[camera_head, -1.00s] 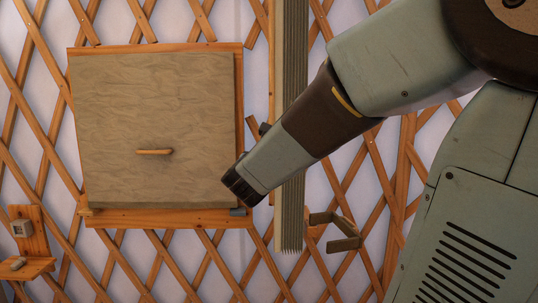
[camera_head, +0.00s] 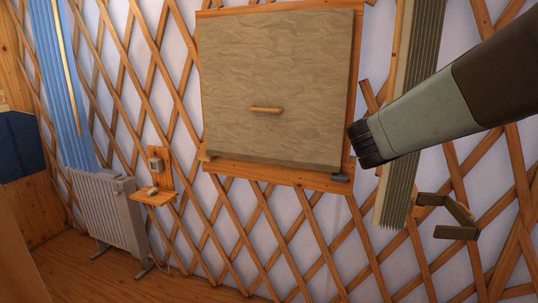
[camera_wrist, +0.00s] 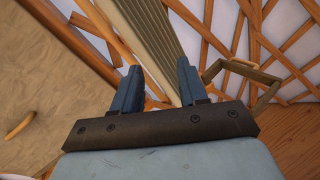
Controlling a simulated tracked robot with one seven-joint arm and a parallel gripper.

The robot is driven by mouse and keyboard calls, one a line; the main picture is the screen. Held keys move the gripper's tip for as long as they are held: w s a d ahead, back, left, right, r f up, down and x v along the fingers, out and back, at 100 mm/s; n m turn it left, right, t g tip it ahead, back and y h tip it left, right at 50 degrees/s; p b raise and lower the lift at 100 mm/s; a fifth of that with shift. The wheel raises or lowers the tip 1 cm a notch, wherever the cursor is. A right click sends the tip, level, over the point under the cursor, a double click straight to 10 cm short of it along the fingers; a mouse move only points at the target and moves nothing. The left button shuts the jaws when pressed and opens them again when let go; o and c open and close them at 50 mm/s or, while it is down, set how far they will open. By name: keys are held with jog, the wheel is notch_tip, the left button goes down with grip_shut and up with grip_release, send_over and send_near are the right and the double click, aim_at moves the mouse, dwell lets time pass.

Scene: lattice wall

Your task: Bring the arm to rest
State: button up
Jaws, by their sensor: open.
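My gripper (camera_wrist: 158,88) shows in the wrist view with its two blue-grey fingers apart and nothing between them. In the head view my arm comes in from the right, and its dark end (camera_head: 368,143) is in front of the lower right edge of a square panel. The fingers are hard to make out there. The panel (camera_head: 275,70) is tan and wood-framed, with a small wooden peg handle (camera_head: 265,110). It hangs on the lattice wall (camera_head: 300,240). The panel also shows at the left of the wrist view (camera_wrist: 35,80).
A ribbed grey-green strip (camera_head: 400,180) hangs right of the panel. A bracket (camera_head: 455,215) juts out beside it. A small wooden shelf (camera_head: 153,197) and a white radiator (camera_head: 108,210) stand at the left, near a blue curtain (camera_head: 62,90). Wooden floor (camera_head: 75,275) shows at lower left.

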jog(key=s+d+f+m+g+y, duration=0.1)
jog(key=s+f+m+g+y, duration=0.35)
jog(key=s+m, duration=0.75)
jog(key=s+a+f+m+g+y, duration=0.1)
jog(key=s+a+f+m+y, duration=0.1)
jog(key=a+m, duration=0.3)
jog(key=s+a+f+m+g+y, duration=0.1)
jog(key=s+a+f+m+y, duration=0.1)
jog(key=s+a+m+y, duration=0.2)
jog(key=shift+s+a+f+m+y, duration=0.3)
jog(key=shift+a+m, duration=0.65)
jog(key=shift+m, duration=0.55)
jog(key=shift+w, duration=0.1)
